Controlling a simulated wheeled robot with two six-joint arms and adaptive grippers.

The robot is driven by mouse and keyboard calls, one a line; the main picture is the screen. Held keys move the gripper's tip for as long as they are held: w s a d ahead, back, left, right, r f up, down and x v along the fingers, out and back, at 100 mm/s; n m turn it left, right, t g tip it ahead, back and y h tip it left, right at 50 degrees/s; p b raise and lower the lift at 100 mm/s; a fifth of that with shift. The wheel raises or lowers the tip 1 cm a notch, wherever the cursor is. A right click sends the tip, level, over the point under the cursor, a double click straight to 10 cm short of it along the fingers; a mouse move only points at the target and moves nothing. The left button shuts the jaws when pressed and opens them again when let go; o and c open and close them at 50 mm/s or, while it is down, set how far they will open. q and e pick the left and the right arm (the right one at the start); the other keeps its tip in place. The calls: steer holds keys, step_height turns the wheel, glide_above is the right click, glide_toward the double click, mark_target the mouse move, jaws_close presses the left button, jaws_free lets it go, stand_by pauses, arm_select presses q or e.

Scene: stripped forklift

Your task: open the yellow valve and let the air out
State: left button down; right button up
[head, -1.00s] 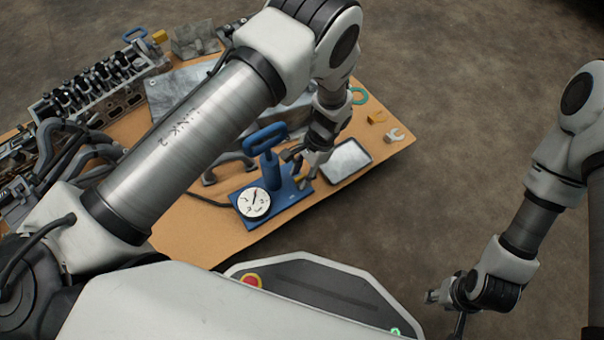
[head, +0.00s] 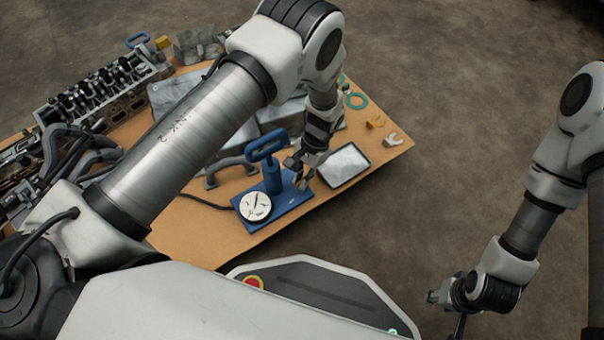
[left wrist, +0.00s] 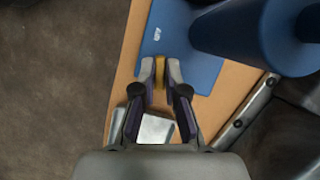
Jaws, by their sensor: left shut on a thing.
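A blue hand pump with an upright cylinder and loop handle (head: 266,149) stands on a blue base plate (head: 285,199) near the table's front edge. A round white gauge (head: 255,206) with a dark needle sits at its left end. My left gripper (head: 301,184) reaches down to the right end of the plate. In the left wrist view, its fingertips (left wrist: 160,72) are shut on the yellow valve (left wrist: 159,73), one finger on each side. The valve is mostly hidden by the fingers in the head view. My right gripper (head: 445,308) hangs low at the right, away from the table; its fingers are unclear.
A shallow metal tray (head: 344,165) lies just right of the pump. A green ring (head: 356,101) and small yellow and pale pieces lie behind it. An engine head (head: 100,92) and black hoses fill the table's left. Bare floor is at the right.

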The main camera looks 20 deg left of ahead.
arm_select(q)
steer(key=n+h+p, duration=0.1)
steer(key=n+p, duration=0.1)
steer(key=n, duration=0.1)
steer(key=shift+a+r, duration=0.1)
steer(key=shift+n+h+p, duration=0.6)
steer(key=shift+n+p, duration=0.1)
steer(key=shift+n, duration=0.8)
steer(key=c, duration=1.2)
jaws_free()
steer(key=v, duration=1.1)
steer(key=shift+w+a+r, duration=0.15)
steer(key=shift+w+r, duration=0.1)
steer(key=shift+w, duration=0.1)
